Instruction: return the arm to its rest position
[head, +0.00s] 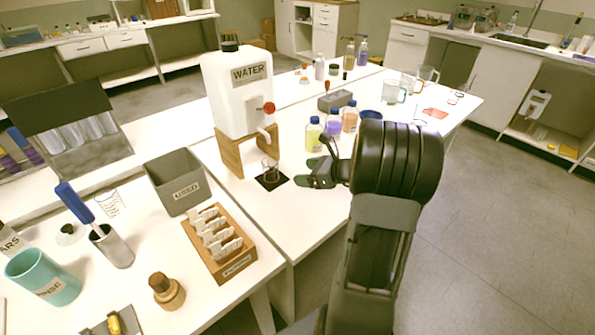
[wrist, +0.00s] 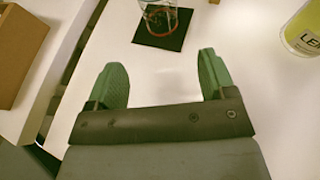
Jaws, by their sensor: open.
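My gripper (head: 318,172) is on the arm that reaches in from the lower right of the head view, low over the white table (head: 305,222). In the wrist view my gripper (wrist: 165,78) shows two green fingers spread apart with nothing between them. A small glass beaker (head: 269,168) stands on a black square mat (head: 272,184), left of the fingers in the head view. In the wrist view the beaker (wrist: 158,16) is just beyond the fingertips, apart from them, and its top is cut off by the frame edge.
A white water tank (head: 235,95) on a wooden stand (head: 228,155) rises behind the beaker. A yellow-labelled bottle (head: 313,135), a purple bottle (head: 333,124) and an orange bottle (head: 350,117) stand beyond my gripper. A grey bin (head: 178,185) and a wooden rack (head: 222,262) are at left.

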